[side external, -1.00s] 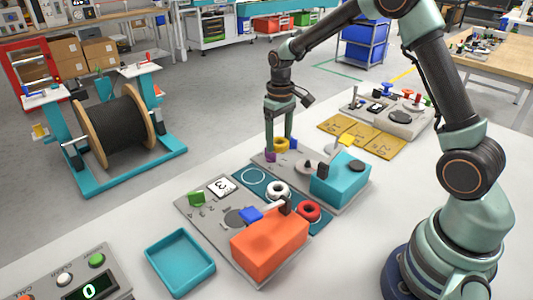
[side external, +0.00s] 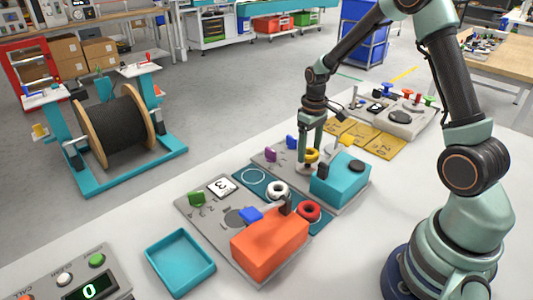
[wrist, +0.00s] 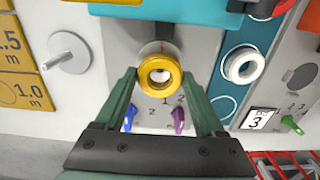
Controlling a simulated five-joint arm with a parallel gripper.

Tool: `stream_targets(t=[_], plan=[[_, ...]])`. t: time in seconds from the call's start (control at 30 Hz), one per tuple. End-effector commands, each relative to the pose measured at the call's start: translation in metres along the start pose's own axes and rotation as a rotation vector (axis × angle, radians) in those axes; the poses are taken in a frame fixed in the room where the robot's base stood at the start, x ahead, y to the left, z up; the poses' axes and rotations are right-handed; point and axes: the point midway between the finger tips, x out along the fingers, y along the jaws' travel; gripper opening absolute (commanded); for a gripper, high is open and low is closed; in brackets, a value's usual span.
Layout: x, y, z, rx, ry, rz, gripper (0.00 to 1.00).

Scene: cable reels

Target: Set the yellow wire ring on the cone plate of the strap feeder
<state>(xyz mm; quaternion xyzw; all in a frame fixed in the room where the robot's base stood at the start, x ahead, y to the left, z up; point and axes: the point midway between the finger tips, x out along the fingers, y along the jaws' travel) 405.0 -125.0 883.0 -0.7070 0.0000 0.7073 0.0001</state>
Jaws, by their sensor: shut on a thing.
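The yellow wire ring (side external: 311,154) is held between the fingers of my gripper (side external: 311,160). In the wrist view the ring (wrist: 160,88) is between the two fingertips (wrist: 160,77), its opening facing the camera. The strap feeder is the grey base with a teal block (side external: 340,183). Its round cone plate (side external: 307,169) is just under the ring in the side view, mostly hidden by the ring and fingers. I cannot tell whether ring and plate touch. In the wrist view the ring covers most of the plate.
A purple knob (side external: 270,155) and a blue knob (side external: 291,142) stand left of the gripper. A white ring (side external: 277,189) and a red ring (side external: 309,211) lie on the teal mat. An orange block (side external: 270,245) and an empty teal tray (side external: 180,263) are nearer.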

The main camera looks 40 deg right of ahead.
Motion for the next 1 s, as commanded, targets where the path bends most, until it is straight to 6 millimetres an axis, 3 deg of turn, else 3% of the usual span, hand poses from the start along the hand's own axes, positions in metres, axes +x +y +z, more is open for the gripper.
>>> stream_targets(t=[0.33, 0.87, 0.9, 0.97, 1.0], plan=[[0.002, 0.0, 0.0, 0.0, 0.0, 0.0, 0.16], [0.026, 0.0, 0.0, 0.0, -0.001, 0.0, 0.16], [0.026, 0.0, -0.001, 0.0, 0.001, 0.0, 0.79], [0.026, 0.0, -0.001, 0.0, 0.001, 0.0, 1.0], [0.025, 0.0, -0.001, 0.0, 0.001, 0.0, 1.0]])
